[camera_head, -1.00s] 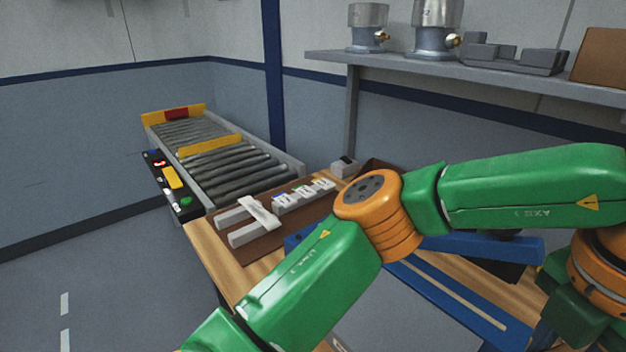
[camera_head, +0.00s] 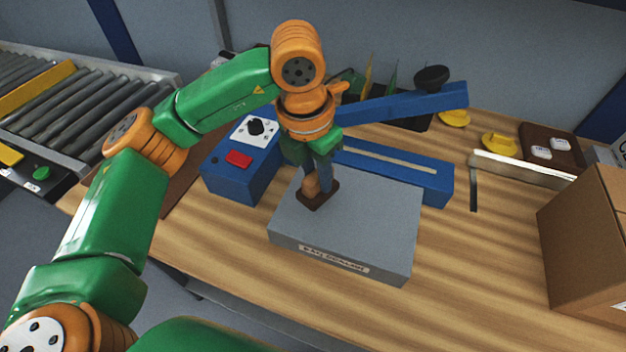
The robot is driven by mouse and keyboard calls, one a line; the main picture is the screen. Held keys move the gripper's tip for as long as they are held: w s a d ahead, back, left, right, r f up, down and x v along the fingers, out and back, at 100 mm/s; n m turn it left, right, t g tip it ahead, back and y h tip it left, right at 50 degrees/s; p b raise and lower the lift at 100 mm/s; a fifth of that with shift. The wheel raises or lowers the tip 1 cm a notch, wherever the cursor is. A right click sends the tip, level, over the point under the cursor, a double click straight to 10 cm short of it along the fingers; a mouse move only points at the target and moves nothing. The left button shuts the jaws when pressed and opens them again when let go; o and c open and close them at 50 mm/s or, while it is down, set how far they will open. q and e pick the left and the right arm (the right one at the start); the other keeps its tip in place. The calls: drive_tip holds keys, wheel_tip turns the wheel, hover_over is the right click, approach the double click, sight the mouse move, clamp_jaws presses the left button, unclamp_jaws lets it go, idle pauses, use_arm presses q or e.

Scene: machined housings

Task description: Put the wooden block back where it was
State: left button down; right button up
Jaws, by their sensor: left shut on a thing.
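My left gripper (camera_head: 319,180) points down over the grey platform (camera_head: 375,218) in the middle of the table. It is shut on a small brown wooden block (camera_head: 318,199), which has a dark square base and a lighter rounded part above it. The fingers partly hide the block. The block is at or just above the platform's top, near its left back part; I cannot tell whether it touches. My right gripper is not in view.
Behind the platform stands a blue sealer (camera_head: 240,170) with a red button and a raised blue arm (camera_head: 400,102). A cardboard box (camera_head: 590,245) stands at the right, and a roller conveyor (camera_head: 90,100) at the left. The wooden table (camera_head: 470,270) is clear right of the platform.

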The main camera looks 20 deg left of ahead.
sight(315, 188)
use_arm(q)
drive_tip(key=f, duration=0.4)
drive_tip(key=shift+w+a, duration=0.15)
drive_tip(key=shift+a, duration=0.05)
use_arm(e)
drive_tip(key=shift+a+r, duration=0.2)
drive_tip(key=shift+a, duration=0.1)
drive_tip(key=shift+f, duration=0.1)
use_arm(q)
drive_tip(key=shift+f, duration=0.15)
drive_tip(key=c, duration=0.7)
unclamp_jaws()
drive_tip(key=shift+o, duration=0.2)
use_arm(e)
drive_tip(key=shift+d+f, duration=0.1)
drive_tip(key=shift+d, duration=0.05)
